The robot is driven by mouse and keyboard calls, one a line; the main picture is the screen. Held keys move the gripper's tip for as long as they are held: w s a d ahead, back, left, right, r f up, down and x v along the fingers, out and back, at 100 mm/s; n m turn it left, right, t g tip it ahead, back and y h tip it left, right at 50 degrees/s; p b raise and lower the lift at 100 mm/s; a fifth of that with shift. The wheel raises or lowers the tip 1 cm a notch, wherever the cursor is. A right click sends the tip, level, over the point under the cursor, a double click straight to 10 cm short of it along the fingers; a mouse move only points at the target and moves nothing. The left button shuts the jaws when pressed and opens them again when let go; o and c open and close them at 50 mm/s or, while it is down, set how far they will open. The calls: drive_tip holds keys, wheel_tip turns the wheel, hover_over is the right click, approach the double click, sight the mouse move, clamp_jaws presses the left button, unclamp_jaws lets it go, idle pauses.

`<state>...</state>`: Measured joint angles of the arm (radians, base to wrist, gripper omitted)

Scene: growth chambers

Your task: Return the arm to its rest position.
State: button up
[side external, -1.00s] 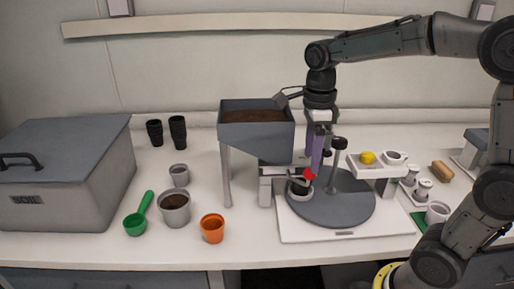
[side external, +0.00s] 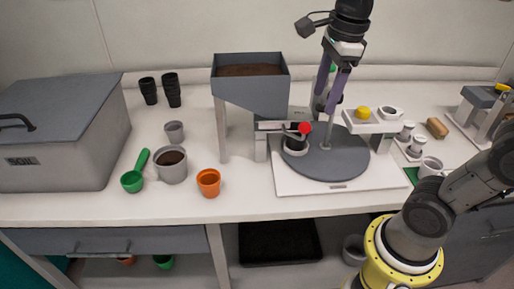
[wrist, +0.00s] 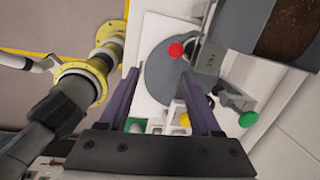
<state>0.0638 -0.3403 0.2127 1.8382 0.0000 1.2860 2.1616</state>
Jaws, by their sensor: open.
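My gripper (side external: 332,85) is open and empty, with two purple fingers pointing down. In the side external view it hangs above the back of the round grey turntable (side external: 335,165). In the wrist view my gripper (wrist: 164,108) has its fingers wide apart, and the turntable (wrist: 160,75) lies below and beyond them. A red knob (side external: 305,128) stands at the turntable's left side, beside a small pot on the plate.
The soil hopper (side external: 250,85) stands left of the turntable. A yellow button (side external: 362,113) is on a white stand at right. Pots, a green scoop (side external: 133,181), an orange pot (side external: 209,183) and a lidded soil bin (side external: 60,135) occupy the left counter. The front counter edge is clear.

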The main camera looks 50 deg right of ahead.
drive_tip(key=s+a+f+n+t, duration=0.1)
drive_tip(key=s+n, duration=0.4)
drive_tip(key=n, duration=0.7)
drive_tip(key=s+f+n+t, duration=0.3)
drive_tip(key=s+f+n, duration=0.2)
drive_tip(key=n, duration=0.8)
drive_tip(key=shift+a+n, duration=0.3)
drive_tip(key=shift+a, duration=0.05)
drive_tip(key=shift+s+r, duration=0.1)
